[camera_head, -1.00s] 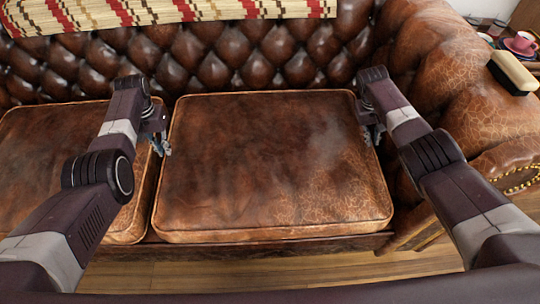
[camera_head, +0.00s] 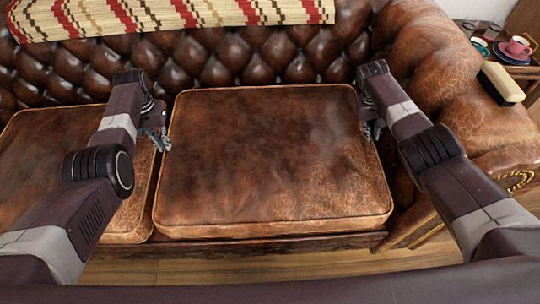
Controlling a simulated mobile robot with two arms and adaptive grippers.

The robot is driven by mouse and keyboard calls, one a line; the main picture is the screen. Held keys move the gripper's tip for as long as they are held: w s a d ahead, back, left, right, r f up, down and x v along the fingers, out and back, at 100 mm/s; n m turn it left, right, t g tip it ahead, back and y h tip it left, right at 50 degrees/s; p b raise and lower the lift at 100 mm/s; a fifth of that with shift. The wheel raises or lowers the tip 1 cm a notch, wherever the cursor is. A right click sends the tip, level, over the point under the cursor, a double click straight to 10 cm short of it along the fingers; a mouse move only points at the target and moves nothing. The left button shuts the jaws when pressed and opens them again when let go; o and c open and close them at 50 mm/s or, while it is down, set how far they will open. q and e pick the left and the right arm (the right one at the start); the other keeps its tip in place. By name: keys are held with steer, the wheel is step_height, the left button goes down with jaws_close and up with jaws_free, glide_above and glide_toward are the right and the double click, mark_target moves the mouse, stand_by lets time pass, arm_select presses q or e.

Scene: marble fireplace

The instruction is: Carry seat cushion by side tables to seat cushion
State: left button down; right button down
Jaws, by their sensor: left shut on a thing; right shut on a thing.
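The brown leather seat cushion (camera_head: 275,160) lies level between my two grippers, at the right end of the sofa. My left gripper (camera_head: 163,142) is shut on its left edge. My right gripper (camera_head: 372,130) is shut on its right edge; its fingers are partly hidden by my arm. A second, similar seat cushion (camera_head: 125,215) lies to the left on the sofa, partly covered by my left arm. I cannot tell clearly whether the held cushion touches the seat base.
The tufted sofa back (camera_head: 220,62) stands behind, with a striped woven blanket (camera_head: 180,12) over it. The rounded armrest (camera_head: 450,90) is close on the right, with a brush (camera_head: 502,82) on it. A pink cup (camera_head: 516,47) stands on the side table behind. Wooden floor (camera_head: 260,270) shows in front.

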arm_select(q)
steer(key=shift+w+d+r, duration=0.1)
steer(key=shift+w+r, duration=0.1)
steer(key=shift+r, duration=0.25)
arm_select(e)
steer(key=shift+w+a+r, duration=0.1)
steer(key=shift+w+r, duration=0.1)
steer(key=shift+r, duration=0.2)
